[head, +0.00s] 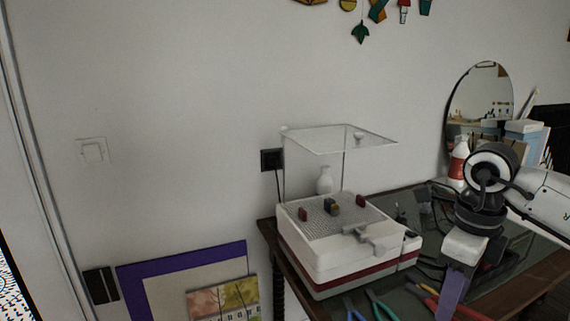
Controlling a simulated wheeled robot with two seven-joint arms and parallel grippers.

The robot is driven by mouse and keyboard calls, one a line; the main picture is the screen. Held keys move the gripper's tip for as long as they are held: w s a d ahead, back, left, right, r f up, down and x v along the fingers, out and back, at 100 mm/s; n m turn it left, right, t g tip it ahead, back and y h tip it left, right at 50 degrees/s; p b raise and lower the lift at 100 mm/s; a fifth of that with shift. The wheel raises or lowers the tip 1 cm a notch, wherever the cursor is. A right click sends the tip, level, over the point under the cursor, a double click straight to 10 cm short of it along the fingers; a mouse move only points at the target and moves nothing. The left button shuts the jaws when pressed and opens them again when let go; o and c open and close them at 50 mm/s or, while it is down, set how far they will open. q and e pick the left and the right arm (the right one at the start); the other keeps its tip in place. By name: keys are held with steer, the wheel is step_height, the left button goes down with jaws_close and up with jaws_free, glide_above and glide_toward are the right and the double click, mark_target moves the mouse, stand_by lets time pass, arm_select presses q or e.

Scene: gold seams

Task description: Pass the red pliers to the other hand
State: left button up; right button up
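Pliers with red-orange handles (471,313) lie at the bottom edge of the head view, on the dark table top. They are partly hidden behind my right gripper and cut off by the picture edge. My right gripper (452,292) comes in from the right and points down over the table, in front of these handles. Only one purplish finger shows clearly, so I cannot tell whether it is open or shut, or touching the pliers. My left gripper is not in view.
Green-handled pliers (379,306) and blue-handled pliers (354,310) lie left of the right gripper. A white box (325,259) with small blocks and a clear cover stands behind them. A mirror (478,95), a red-and-white bottle (459,160) and books stand at the back right.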

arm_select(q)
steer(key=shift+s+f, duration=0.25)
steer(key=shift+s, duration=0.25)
arm_select(e)
steer(key=s+a+f+n, duration=0.2)
steer(key=s+a+n, duration=0.2)
steer(key=n, duration=1)
steer(key=s+a+f+n, duration=0.3)
steer(key=s+n, duration=0.5)
steer(key=n, duration=0.5)
steer(key=shift+a+f+n, duration=0.35)
steer(key=shift+a+n, duration=0.05)
steer(key=shift+a, duration=0.05)
steer(key=shift+w+r, duration=0.1)
steer(key=shift+w, duration=0.05)
